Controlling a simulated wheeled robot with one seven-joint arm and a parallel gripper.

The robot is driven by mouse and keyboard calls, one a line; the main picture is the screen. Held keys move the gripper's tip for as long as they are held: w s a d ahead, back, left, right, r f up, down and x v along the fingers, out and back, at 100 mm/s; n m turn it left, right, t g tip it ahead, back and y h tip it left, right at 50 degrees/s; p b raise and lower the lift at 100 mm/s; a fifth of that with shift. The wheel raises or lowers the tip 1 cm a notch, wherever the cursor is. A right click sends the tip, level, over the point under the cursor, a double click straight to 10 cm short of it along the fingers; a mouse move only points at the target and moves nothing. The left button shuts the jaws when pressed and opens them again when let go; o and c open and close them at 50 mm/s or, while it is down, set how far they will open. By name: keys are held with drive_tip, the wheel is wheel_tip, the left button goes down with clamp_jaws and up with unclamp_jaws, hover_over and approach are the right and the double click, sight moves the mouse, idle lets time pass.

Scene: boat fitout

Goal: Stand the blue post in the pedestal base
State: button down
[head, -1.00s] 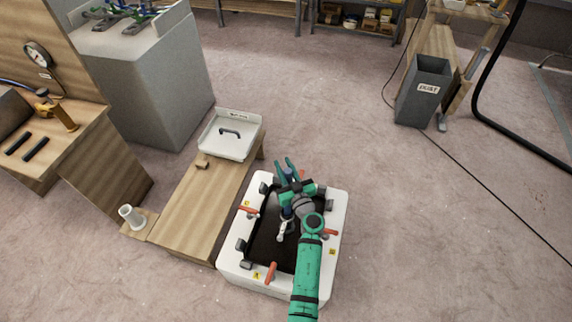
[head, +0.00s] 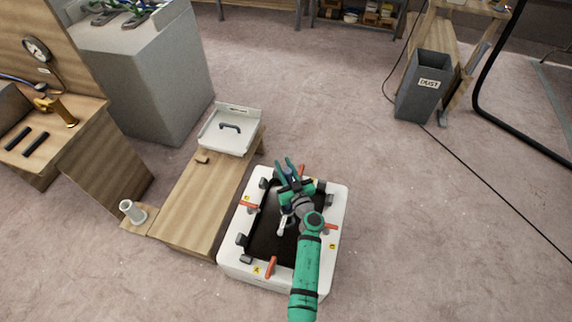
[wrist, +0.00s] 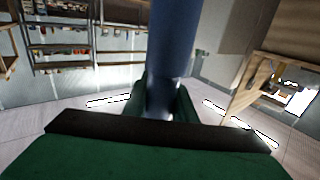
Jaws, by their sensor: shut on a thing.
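The blue post (wrist: 172,40) stands large and upright in the wrist view, between the green fingers of my gripper (wrist: 163,105). My gripper is shut on it near its lower visible part; its top runs out of the picture. In the head view my gripper (head: 287,168) is over the far end of my own white base, and the post (head: 289,173) shows only as a small dark blue piece between the fingers. A pale, short, hollow cylinder, which looks like the pedestal base (head: 133,212), is on a low wooden ledge at the left, well apart from my gripper.
A low wooden bench (head: 190,205) lies between the cylinder and my base. A white tray (head: 213,140) with a dark handle and a small brown block (head: 202,160) are on it. A workbench (head: 75,135) stands left, a grey dust bin (head: 423,88) right. Floor on the right is open, crossed by a cable.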

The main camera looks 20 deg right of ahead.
drive_tip(key=shift+f, duration=1.75)
drive_tip(key=c, duration=1.4)
unclamp_jaws()
drive_tip(key=shift+f, duration=0.1)
drive_tip(key=shift+s, duration=0.1)
drive_tip(key=s, duration=1)
drive_tip(key=shift+s+d, duration=0.25)
drive_tip(key=shift+d, duration=0.1)
